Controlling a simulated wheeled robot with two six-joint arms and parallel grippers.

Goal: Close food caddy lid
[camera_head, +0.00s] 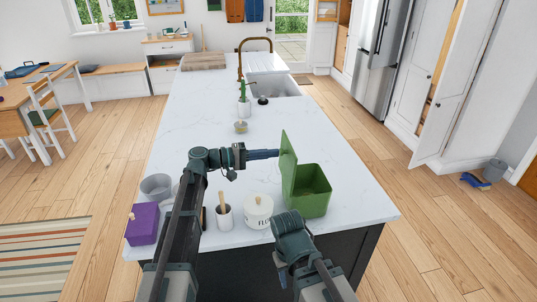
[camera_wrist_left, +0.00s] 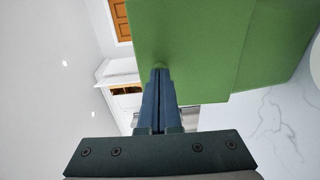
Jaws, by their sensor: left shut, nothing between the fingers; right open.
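The green food caddy (camera_head: 313,196) stands on the white worktop near its front right. Its lid (camera_head: 288,160) stands up, roughly upright, at the left side of the box, so the box is open at the top. My left gripper (camera_head: 277,153) is shut and empty, with its fingertips at the outer left face of the lid. In the left wrist view the closed fingertips (camera_wrist_left: 160,70) meet or nearly meet the green lid (camera_wrist_left: 195,45). My right gripper (camera_head: 281,274) is low at the worktop's front edge, in front of the caddy; its fingers are small and partly hidden.
A utensil pot (camera_head: 224,218), purple box (camera_head: 142,225) and grey container (camera_head: 156,186) stand further left. The worktop right of the caddy is clear.

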